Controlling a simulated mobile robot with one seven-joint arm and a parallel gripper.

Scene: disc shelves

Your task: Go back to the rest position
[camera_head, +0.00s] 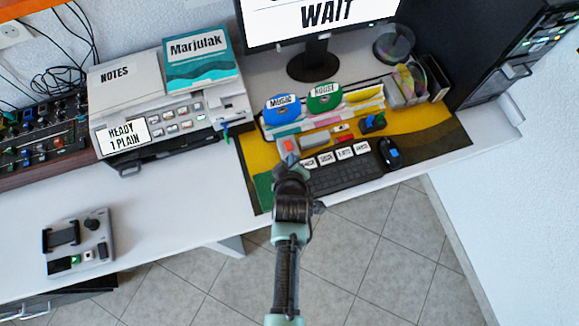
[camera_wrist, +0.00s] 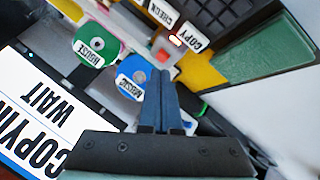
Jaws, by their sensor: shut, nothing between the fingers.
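My gripper (camera_head: 289,162) is over the yellow and green desk mat, just in front of the disc rack, at the left end of the keyboard. In the wrist view its two dark blue fingers (camera_wrist: 164,98) are together with nothing between them. A blue disc labelled MUSIC (camera_head: 282,110) and a green disc (camera_head: 324,97) stand upright in the rack. I cannot tell whether the fingers touch anything.
The monitor (camera_head: 322,18) behind the rack reads WAIT. The keyboard (camera_head: 345,177) and mouse (camera_head: 390,154) are right of my arm. A printer (camera_head: 170,112) is at left, a small control panel (camera_head: 79,243) at front left. The white desk between them is clear.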

